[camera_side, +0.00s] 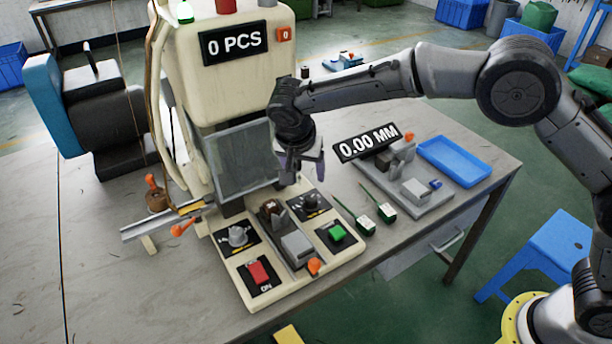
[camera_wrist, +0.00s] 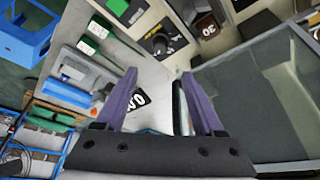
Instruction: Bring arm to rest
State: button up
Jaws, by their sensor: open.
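My gripper (camera_side: 302,168) hangs from my bent arm in front of the cream moulding machine (camera_side: 225,95), above the back of its control base (camera_side: 262,288). Its two purple fingers are spread apart with nothing between them, which also shows in the wrist view (camera_wrist: 158,82). The fingers are close to the machine's grey clear guard (camera_side: 240,160); I cannot tell whether they touch it. The base carries a red switch (camera_side: 259,273), a green button (camera_side: 337,233) and black dials.
Two green-and-white parts with thin rods (camera_side: 366,225) lie right of the base. A gauge reading 0.00 MM (camera_side: 366,143) and an empty blue tray (camera_side: 455,160) stand farther right. A metal rail (camera_side: 160,222) is at left. The table's front left is clear.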

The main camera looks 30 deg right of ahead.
jog(key=shift+r, duration=0.1)
dwell(0.3)
jog(key=s+d+r+n+y, duration=0.2)
jog(key=s+d+r+n, duration=0.2)
jog(key=s+d+r, duration=0.95)
jog(key=s+d+n+t, duration=0.1)
jog(key=s+d+n, duration=0.1)
jog(key=s, duration=0.8)
jog(key=s+d+f+n+t+y, duration=0.1)
jog(key=s+d+n, duration=0.2)
jog(key=s, duration=0.7)
jog(key=shift+d+f+t, duration=0.3)
jog(key=shift+d, duration=0.1)
